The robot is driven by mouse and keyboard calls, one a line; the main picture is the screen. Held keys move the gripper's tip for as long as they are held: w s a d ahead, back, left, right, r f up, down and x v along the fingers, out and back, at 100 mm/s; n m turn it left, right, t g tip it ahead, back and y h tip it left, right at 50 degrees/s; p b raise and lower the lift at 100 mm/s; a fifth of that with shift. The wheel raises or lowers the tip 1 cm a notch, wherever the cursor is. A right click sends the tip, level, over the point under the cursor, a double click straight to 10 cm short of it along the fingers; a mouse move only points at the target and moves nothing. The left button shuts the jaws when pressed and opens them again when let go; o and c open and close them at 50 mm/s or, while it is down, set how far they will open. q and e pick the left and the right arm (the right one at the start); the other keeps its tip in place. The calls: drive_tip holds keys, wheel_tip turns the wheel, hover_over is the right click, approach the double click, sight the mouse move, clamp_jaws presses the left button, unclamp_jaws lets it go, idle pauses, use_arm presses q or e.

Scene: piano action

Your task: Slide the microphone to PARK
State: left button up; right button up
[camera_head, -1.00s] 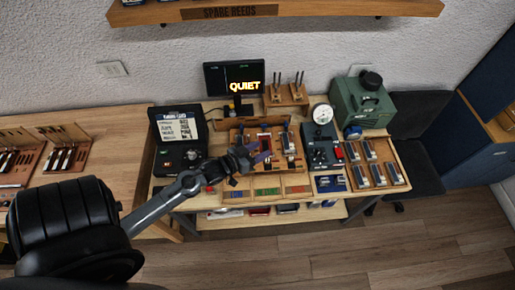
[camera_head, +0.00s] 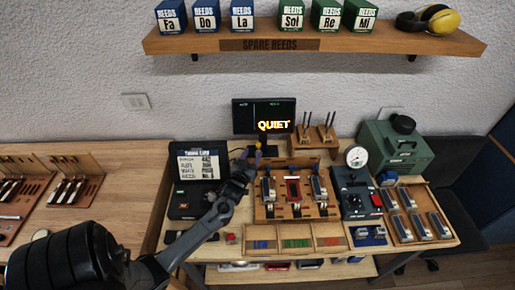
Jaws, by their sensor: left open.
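My left gripper (camera_head: 251,157) is open, with purple fingertips, at the back left corner of the wooden reed stand (camera_head: 266,212). A small yellow-topped piece (camera_head: 258,146), which may be the microphone, shows right at the fingertips, below the monitor. I cannot tell whether the fingers touch it, and its lower part is hidden by the gripper. No PARK marking is readable. My right gripper is not in view.
The monitor (camera_head: 265,114) reading QUIET stands behind. The black tuning case (camera_head: 195,180) is left of my arm. A dark device with a gauge (camera_head: 357,157) and a green machine (camera_head: 396,150) stand right. The spare reeds shelf (camera_head: 330,38) hangs above.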

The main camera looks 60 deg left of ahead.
sight(258, 145)
use_arm(q)
drive_tip(key=b+x, duration=0.3)
drive_tip(key=x, duration=0.2)
drive_tip(key=shift+w+a+f+b, duration=0.15)
drive_tip(key=shift+w+f+b, duration=0.05)
drive_tip(key=shift+w+b, duration=0.15)
drive_tip(key=shift+r+b+x, duration=0.2)
drive_tip(key=shift+b+x, duration=0.5)
drive_tip(key=shift+x, duration=0.35)
drive_tip(key=shift+c, duration=0.4)
clamp_jaws()
